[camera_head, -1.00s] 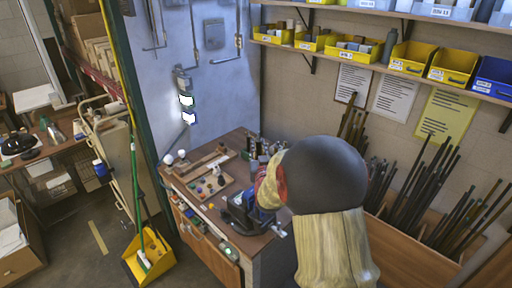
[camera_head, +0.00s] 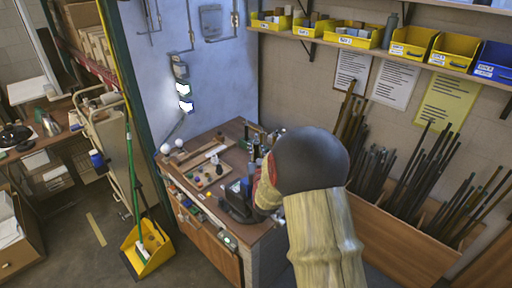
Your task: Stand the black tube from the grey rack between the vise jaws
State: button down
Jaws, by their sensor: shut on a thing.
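A dark vise (camera_head: 237,206) sits at the front right of the wooden workbench, with a blue part (camera_head: 245,187) showing behind it. My arm, with its large dark rounded joint and beige links, covers the right side of the bench. Its beige and red end part reaches down just right of the vise. My gripper's fingers are hidden behind the arm. I cannot make out the black tube or the grey rack for certain. Some dark upright things (camera_head: 251,160) stand on the bench behind the vise, too small to tell apart. The space between the jaws is not clear to see.
A wooden board with small coloured parts (camera_head: 208,172) lies on the bench (camera_head: 190,149) left of the vise. Shelves with yellow bins (camera_head: 411,42) hang above. Wooden bins of dark rods (camera_head: 400,185) stand at the right. A yellow dustpan (camera_head: 147,250) is on the floor.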

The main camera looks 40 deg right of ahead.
notch_tip(320, 180, down, 9)
jog(key=b, duration=0.8)
jog(key=shift+r+b, duration=0.1)
jog(key=shift+b, duration=0.55)
jog(key=shift+f+b, duration=0.55)
jog(key=shift+b, duration=0.1)
dwell(0.9)
jog(key=c, duration=1.7)
grip_release()
jog(key=shift+o, duration=0.2)
jog(key=shift+s+a, duration=0.1)
jog(key=shift+s, duration=0.05)
